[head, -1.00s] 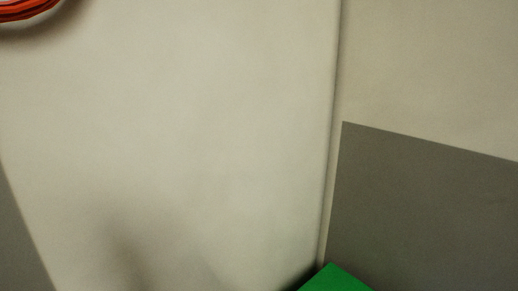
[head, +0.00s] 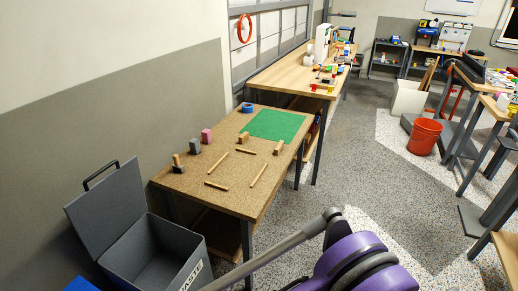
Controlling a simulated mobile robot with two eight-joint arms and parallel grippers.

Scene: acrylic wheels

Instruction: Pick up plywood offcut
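I cannot tell for certain which piece is the plywood offcut. In the head view, several pale wooden strips lie loose on a speckled brown worktable (head: 228,197); one strip (head: 217,185) lies near its front and another strip (head: 258,175) near its right edge. Small wooden blocks also stand there, one block (head: 243,138) and another block (head: 278,148) near the green mat (head: 262,127). Brown boards (head: 430,74) lean up out of a white bin (head: 408,100) across the room. Neither of my grippers is in view.
A purple and grey object (head: 355,268) with a grey tube fills the bottom centre. A second workbench (head: 285,72) stands beyond. An orange bucket (head: 425,137) is on the right; speckled floor between is clear.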

